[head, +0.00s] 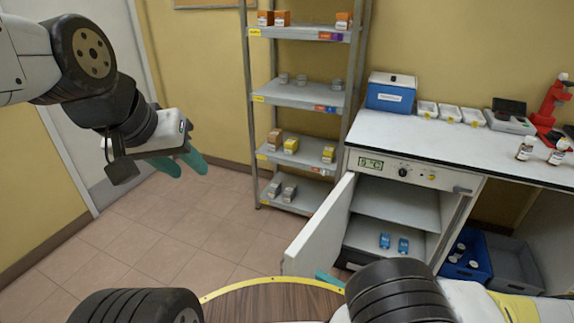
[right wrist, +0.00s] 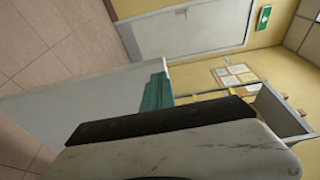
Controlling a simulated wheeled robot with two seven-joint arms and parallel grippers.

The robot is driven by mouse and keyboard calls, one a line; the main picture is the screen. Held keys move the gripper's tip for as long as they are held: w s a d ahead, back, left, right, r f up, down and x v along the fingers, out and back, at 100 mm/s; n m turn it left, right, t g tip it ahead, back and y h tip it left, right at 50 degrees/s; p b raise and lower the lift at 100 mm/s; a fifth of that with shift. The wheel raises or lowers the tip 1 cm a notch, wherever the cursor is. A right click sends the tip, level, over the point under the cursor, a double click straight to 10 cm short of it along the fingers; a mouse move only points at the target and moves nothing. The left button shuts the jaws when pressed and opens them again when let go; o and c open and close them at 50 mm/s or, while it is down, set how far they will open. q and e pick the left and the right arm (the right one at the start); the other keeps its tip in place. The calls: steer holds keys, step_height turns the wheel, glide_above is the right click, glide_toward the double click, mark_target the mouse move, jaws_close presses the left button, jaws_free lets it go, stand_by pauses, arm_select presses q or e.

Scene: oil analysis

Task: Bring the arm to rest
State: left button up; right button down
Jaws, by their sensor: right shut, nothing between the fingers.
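My left gripper (head: 182,164), with teal fingers, hangs in the air at the left, well away from the shelf and counter. I cannot tell how far apart its fingers are. My right gripper is mostly hidden behind my dark arm link in the head view, where only a teal fingertip (head: 328,280) shows near the open cabinet door (head: 325,228). In the right wrist view the right gripper (right wrist: 157,90) has its teal fingers together with nothing between them. A pale panel, apparently the door (right wrist: 85,110), lies close beside them.
An open cabinet (head: 395,207) under the white counter (head: 430,139) holds two blue items (head: 394,242). A metal shelf (head: 300,96) stands at the back. A blue crate (head: 466,262) and a grey crate (head: 513,266) sit at the lower right. The tiled floor (head: 170,225) at left is clear.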

steer(key=d+r+n+g+h, duration=0.35)
steer(key=r+g, duration=0.25)
steer(key=r, duration=0.5)
steer(key=d+r+n+g+h, duration=0.25)
steer(key=r+n+g, duration=0.35)
steer(key=r, duration=0.4)
steer(key=s+a+r+t+h, duration=0.1)
steer(key=s+a+r+t, duration=0.1)
steer(key=r, duration=0.6)
steer(key=s+a+r+t+h, duration=0.2)
steer(key=r, duration=0.7)
steer(key=s+a+r+t+h, duration=0.1)
steer(key=s+a+r+t, duration=0.1)
steer(key=r, duration=0.7)
steer(key=shift+s+a+h, duration=0.3)
steer(key=shift+a, duration=0.2)
steer(key=shift+d, duration=0.1)
